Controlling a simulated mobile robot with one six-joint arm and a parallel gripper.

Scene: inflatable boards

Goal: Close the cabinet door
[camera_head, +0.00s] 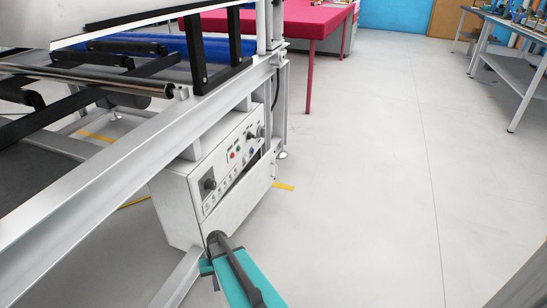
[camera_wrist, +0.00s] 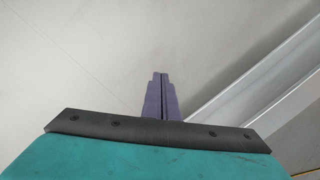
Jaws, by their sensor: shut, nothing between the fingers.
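The cabinet (camera_head: 180,210) is a light grey control box mounted under the machine's silver frame, left of centre in the head view. Its front has a panel with knobs and coloured buttons (camera_head: 232,160). A dark slanted gap shows between this panel and the plain lower front (camera_head: 238,205); how far the door stands open I cannot tell. My gripper has two purple fingers, closed together and empty in the wrist view (camera_wrist: 161,95), over bare floor. In the head view my teal wrist is just below the cabinet's lower front, and the fingers are mostly hidden. Contact with the cabinet cannot be told.
A silver frame beam (camera_head: 110,175) runs diagonally above the cabinet, and a lower silver bar (camera_head: 178,278) lies left of my wrist. A pink table (camera_head: 310,20) stands behind. A workbench (camera_head: 515,65) is at the far right. The grey floor (camera_head: 370,170) to the right is clear.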

